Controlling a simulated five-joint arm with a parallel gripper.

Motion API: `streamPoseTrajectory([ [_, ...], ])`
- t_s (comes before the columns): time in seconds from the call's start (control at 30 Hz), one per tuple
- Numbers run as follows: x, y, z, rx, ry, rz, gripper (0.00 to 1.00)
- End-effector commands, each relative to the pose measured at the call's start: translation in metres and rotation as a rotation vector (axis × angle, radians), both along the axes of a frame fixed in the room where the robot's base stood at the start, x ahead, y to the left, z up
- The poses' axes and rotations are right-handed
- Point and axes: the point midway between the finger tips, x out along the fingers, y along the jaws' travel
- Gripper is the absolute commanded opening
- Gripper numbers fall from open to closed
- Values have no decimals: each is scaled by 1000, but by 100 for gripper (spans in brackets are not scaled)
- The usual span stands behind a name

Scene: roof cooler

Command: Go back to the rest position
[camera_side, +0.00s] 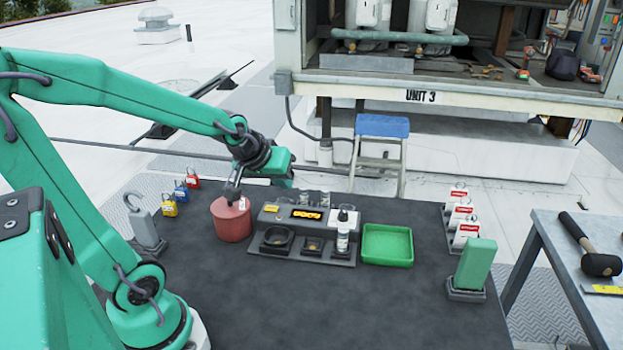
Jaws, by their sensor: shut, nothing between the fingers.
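My gripper (233,193) is at the end of my green arm, pointing down over the red round container (231,222) on the dark table. Its fingers are together, with nothing seen between them. The fingertips are at the container's top; I cannot tell whether they touch it. The arm reaches from the left across the back of the table.
Right of the container stand a grey station (305,245) with a small display and a bottle (343,235), then a green tray (388,245). Padlocks (181,191) and a grey hook stand (146,225) are at left. A green block (475,264) stands at right. The table front is clear.

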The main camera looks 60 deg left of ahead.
Motion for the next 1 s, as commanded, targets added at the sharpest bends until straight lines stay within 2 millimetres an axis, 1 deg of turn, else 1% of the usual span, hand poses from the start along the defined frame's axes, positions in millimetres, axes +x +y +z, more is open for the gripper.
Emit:
streamPoseTrajectory([
  [0.03,-6,-12,8,16,9,-53,0],
  [0.2,-34,-45,27,66,67,-225,0],
  [0.3,-52,-62,36,96,97,-326,0],
  [0.43,-76,-78,44,131,133,-442,0],
  [0.6,-97,-90,50,159,164,-541,0],
  [0.7,-103,-93,51,167,173,-567,0],
  [1.0,-105,-93,51,168,176,-573,0],
])
